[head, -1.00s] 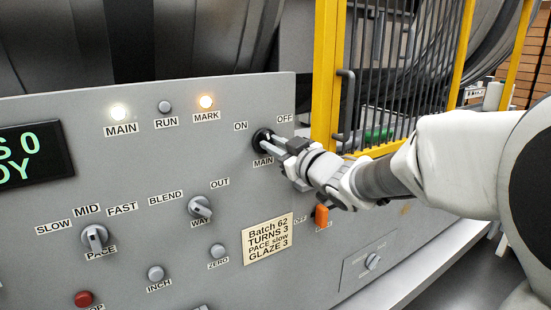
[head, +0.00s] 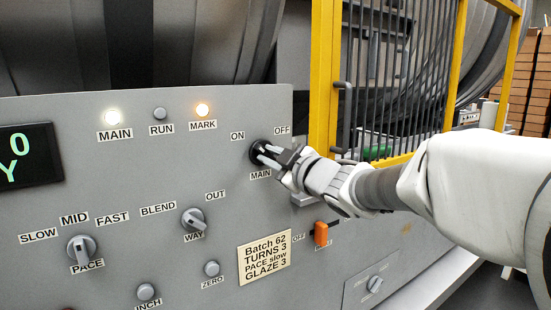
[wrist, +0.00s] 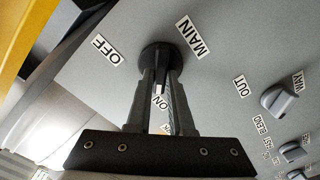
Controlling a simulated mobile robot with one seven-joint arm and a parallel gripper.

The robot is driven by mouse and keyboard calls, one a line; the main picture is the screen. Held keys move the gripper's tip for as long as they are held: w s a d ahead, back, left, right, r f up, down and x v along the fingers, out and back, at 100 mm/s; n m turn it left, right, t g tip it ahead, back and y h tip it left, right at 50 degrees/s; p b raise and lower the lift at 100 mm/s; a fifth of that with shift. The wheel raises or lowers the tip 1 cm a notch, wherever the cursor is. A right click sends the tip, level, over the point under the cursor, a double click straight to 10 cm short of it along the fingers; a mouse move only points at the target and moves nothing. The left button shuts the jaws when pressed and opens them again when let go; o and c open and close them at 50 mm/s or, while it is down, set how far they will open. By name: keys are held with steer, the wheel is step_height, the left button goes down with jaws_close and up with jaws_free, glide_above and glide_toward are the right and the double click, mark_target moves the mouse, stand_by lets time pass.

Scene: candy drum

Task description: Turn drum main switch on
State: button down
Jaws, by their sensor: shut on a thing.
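The main switch (head: 262,152) is a round black rotary switch on the grey panel, labelled MAIN below with ON and OFF above it. It also shows in the wrist view (wrist: 161,57), with its knob between my fingers. My gripper (head: 268,156) reaches in from the right and is shut on the knob. In the wrist view my gripper (wrist: 161,85) has a finger on each side of the knob. The fingers hide much of the knob, and which label it points at is hard to tell. The MAIN lamp (head: 112,117) is lit white.
The WAY knob (head: 193,221) and PACE knob (head: 81,248) are lower left. An orange switch (head: 321,233) sits below my wrist. A yellow guard frame (head: 324,80) stands close behind my gripper.

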steer(key=c, duration=0.8)
jaws_free()
steer(key=p+v, duration=0.2)
steer(key=v, duration=1.5)
steer(key=shift+s+d, duration=0.2)
